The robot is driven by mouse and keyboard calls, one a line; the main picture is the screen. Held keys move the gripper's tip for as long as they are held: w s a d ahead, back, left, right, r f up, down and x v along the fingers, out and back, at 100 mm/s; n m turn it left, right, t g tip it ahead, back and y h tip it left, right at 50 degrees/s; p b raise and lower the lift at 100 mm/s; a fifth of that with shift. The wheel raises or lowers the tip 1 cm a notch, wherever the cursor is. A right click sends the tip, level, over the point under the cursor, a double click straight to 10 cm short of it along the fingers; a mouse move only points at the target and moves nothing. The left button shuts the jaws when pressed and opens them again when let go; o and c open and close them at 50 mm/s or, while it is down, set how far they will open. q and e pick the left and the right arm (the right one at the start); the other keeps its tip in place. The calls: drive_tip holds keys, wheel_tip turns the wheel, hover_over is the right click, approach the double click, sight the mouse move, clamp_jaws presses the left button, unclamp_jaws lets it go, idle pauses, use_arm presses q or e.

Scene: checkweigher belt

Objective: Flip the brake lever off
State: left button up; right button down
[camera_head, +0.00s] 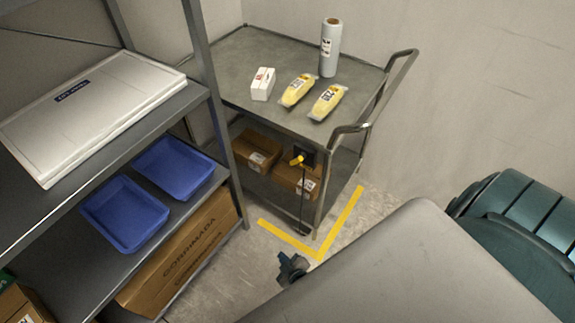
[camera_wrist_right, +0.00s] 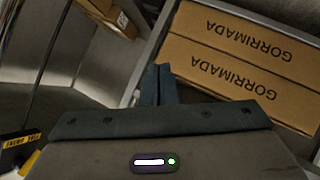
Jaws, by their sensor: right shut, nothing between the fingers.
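The brake lever (camera_head: 296,161) is a small yellow handle on a black housing (camera_head: 305,152) at the near side of the grey cart (camera_head: 235,60), below its top shelf. My right gripper (camera_head: 292,266) is lower in the head view, above the floor near the yellow tape corner and apart from the lever. In the right wrist view its fingers (camera_wrist_right: 157,82) are closed together with nothing between them. A black part with a yellow label (camera_wrist_right: 30,141) shows at the lower left there; the lever's position is unclear in that view. My left gripper is out of view.
The cart's top holds a white box (camera_head: 263,83), two yellow packs (camera_head: 297,90) and a roll (camera_head: 330,48). Brown boxes (camera_head: 257,150) sit below. A rack with blue trays (camera_head: 125,212) and a long carton (camera_head: 185,250) stands at left. Yellow tape (camera_head: 318,255) marks clear floor.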

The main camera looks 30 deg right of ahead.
sight(298, 159)
drive_tip(key=w+r+t+h+b, duration=0.3)
drive_tip(key=w+r+t, duration=0.1)
drive_tip(key=w+r, duration=0.6)
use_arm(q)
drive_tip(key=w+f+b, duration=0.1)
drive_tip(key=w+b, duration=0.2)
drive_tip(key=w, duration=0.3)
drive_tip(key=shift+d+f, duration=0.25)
use_arm(e)
drive_tip(key=w+d+r+m+h, duration=0.1)
drive_tip(key=d+r+h, duration=0.1)
drive_tip(key=r+h, duration=0.3)
drive_tip(key=d+r+m+h, duration=0.1)
drive_tip(key=r+h, duration=0.4)
drive_tip(key=r, duration=0.5)
drive_tip(key=shift+w+d+r, duration=0.4)
drive_tip(key=shift+d, duration=0.3)
